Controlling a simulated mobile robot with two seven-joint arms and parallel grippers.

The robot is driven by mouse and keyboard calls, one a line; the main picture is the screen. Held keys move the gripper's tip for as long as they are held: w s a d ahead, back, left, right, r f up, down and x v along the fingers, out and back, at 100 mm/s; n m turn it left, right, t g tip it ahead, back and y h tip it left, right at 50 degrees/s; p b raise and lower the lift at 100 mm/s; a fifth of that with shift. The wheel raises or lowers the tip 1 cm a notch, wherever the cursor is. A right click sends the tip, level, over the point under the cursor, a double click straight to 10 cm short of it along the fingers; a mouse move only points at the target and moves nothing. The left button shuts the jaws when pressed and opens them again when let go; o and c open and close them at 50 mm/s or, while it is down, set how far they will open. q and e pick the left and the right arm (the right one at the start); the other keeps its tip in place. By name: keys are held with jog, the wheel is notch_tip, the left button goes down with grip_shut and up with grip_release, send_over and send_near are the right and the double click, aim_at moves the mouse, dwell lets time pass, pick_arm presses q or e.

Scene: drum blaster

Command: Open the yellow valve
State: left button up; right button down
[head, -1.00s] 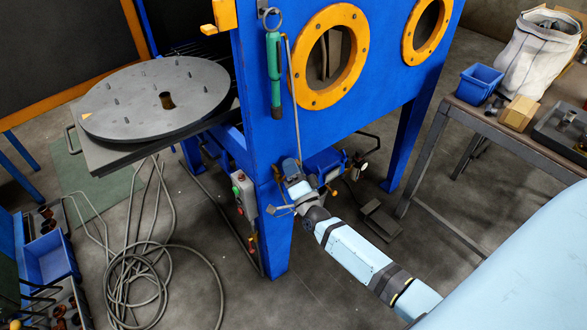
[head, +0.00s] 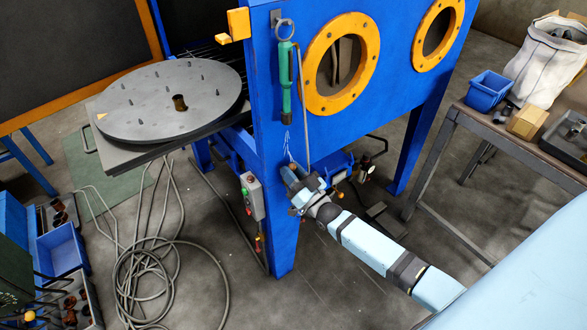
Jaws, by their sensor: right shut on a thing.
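My right gripper (head: 293,176) is at the upper part of the blue cabinet's front leg (head: 284,235), below the green-handled tool. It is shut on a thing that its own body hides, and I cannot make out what. No yellow valve shows clearly. Small red and yellow fittings (head: 340,194) sit just right of the gripper, beside a small blue unit (head: 332,166). My left gripper is not in view.
The blue cabinet has orange-ringed ports (head: 313,104). A green-handled tool (head: 286,80) hangs above my gripper. A grey control box (head: 252,196) is left of the leg. Coiled hose (head: 150,285) lies on the floor. A workbench (head: 480,130) stands at right.

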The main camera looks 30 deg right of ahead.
jog(key=shift+a+n, duration=0.15)
jog(key=shift+n, duration=0.45)
jog(key=c, duration=1)
grip_release()
jog(key=v, duration=1.4)
jog(key=shift+r, duration=0.1)
